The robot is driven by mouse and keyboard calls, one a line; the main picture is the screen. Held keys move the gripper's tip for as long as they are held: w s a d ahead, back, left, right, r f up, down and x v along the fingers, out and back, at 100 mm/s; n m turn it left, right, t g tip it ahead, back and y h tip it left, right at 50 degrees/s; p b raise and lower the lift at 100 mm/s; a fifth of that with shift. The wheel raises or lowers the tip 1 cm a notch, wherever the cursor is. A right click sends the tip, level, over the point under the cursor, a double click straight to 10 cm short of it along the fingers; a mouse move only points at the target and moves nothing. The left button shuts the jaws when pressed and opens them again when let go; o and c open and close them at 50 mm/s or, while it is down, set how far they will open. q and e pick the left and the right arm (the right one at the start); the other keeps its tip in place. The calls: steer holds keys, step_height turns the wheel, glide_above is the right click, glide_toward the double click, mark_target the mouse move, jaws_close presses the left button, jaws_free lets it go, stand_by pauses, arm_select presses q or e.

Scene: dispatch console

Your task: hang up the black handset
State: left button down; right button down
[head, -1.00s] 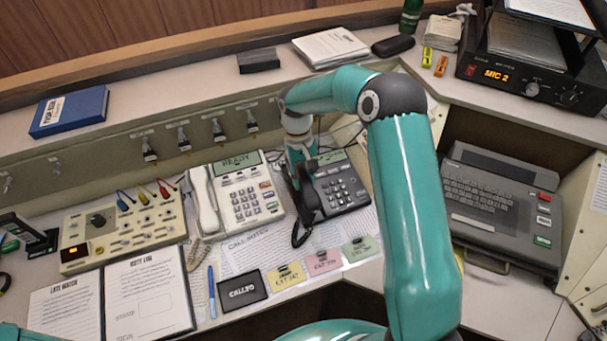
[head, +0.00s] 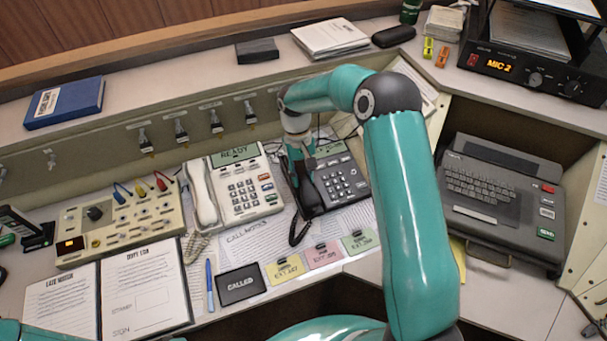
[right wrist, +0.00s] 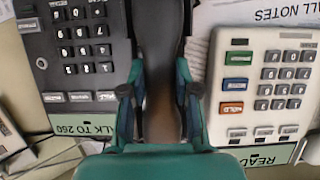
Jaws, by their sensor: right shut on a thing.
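The black phone (head: 345,184) sits on the desk to the right of the white phone (head: 245,190). The black handset (head: 310,197) is over the left side of the black phone, where its cradle is, roughly lengthwise with it. I cannot tell whether it touches the cradle. My right gripper (head: 304,160) is shut on the handset's middle; in the right wrist view the handset (right wrist: 161,60) runs between the two fingers. The black phone's keypad (right wrist: 83,48) and part of its lit display show beside it there. The coiled cord hangs below the handset. My left gripper is out of view.
Paper notes (head: 285,270) and a CALLED sign (head: 241,285) lie in front. A switch panel (head: 120,220) is at left; a grey keyboard machine (head: 505,200) is at right.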

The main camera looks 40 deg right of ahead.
steer(key=shift+w+f+b, duration=0.1)
steer(key=shift+f+b, duration=0.55)
steer(key=shift+f, duration=0.05)
stand_by(1.5)
steer(key=c, duration=0.8)
jaws_free()
steer(key=shift+o, duration=0.4)
steer(key=o, duration=0.4)
steer(key=shift+o, duration=0.2)
steer(key=shift+r, duration=0.15)
steer(key=shift+s+a+r+p, duration=0.1)
steer(key=shift+s+r+p, duration=0.1)
steer(key=shift+r+p, duration=0.7)
steer(key=shift+s+d+r+p, duration=0.15)
steer(key=shift+r+p, duration=0.3)
steer(key=shift+r, duration=0.9)
steer(key=shift+s+a+r+p, duration=0.2)
steer(key=shift+r+p, duration=0.45)
steer(key=shift+r, duration=0.5)
